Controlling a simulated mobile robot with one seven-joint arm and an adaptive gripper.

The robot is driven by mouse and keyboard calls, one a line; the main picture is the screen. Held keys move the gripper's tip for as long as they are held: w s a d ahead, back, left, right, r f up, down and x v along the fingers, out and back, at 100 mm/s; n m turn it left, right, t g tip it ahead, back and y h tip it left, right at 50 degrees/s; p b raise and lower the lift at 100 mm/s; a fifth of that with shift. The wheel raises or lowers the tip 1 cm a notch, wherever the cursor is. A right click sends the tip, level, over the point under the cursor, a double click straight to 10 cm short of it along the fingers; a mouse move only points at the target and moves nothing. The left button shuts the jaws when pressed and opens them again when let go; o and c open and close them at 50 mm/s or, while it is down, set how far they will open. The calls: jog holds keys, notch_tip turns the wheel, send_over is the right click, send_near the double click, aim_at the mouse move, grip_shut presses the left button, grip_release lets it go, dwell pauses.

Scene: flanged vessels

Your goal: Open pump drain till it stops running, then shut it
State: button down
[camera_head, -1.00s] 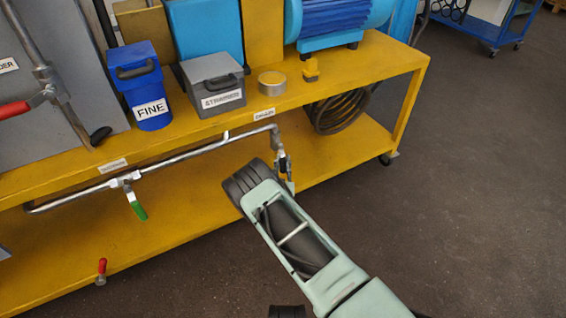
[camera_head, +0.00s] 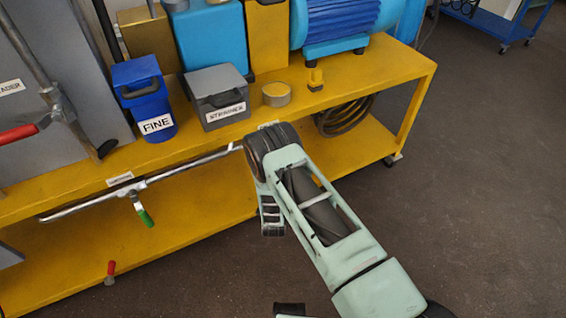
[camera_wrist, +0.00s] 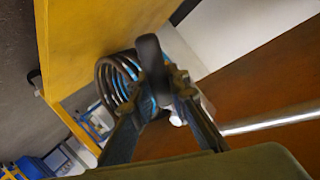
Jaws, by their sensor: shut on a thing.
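In the wrist view my gripper (camera_wrist: 165,90) has its two fingers closed around a dark, rounded lever handle (camera_wrist: 151,62), which stands up between the fingertips. The valve body under it is mostly hidden by the fingers. A bare metal pipe (camera_wrist: 270,120) runs off to the right behind it. In the head view my arm covers the right end of the drain pipe (camera_head: 195,164), so the gripper and that valve are hidden there. I see no liquid running in either view.
A green-handled valve (camera_head: 142,210) hangs from the same pipe further left. A red-handled valve (camera_head: 110,270) stands low on the yellow frame (camera_head: 60,275). A blue FINE bin (camera_head: 145,98), a grey box (camera_head: 216,95) and the blue pump motor (camera_head: 340,18) are above. Coiled hose (camera_wrist: 112,80) lies close by.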

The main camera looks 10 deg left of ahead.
jog(key=shift+s+a+r+m+g+y+p, duration=0.3)
jog(key=shift+r+m+g+p, duration=0.1)
jog(key=shift+m+g, duration=0.15)
jog(key=shift+s+a+r+m+g+y+p, duration=0.2)
jog(key=shift+a+r+m+g+y+p, duration=0.2)
jog(key=shift+m, duration=0.25)
jog(key=shift+s+a+r+m+g+y, duration=0.25)
jog(key=shift+r+m+g+y, duration=0.3)
jog(key=shift+m+g, duration=0.25)
jog(key=shift+s+a+r+m+g+y+b, duration=0.15)
jog(key=shift+a+r+m+g+y+b, duration=0.1)
jog(key=shift+r+m+g+y, duration=0.4)
jog(key=shift+s+a+r+m+g+y+b, duration=0.1)
jog(key=shift+a+r+m+g+y+b, duration=0.1)
jog(key=shift+r+m+g+y, duration=0.35)
jog(key=shift+r+m, duration=0.1)
jog(key=shift+m, duration=0.2)
jog(key=c, duration=2)
grip_release()
jog(key=shift+o, duration=0.9)
jog(key=shift+w+d, duration=0.1)
jog(key=v, duration=1.2)
jog(key=shift+f, duration=0.25)
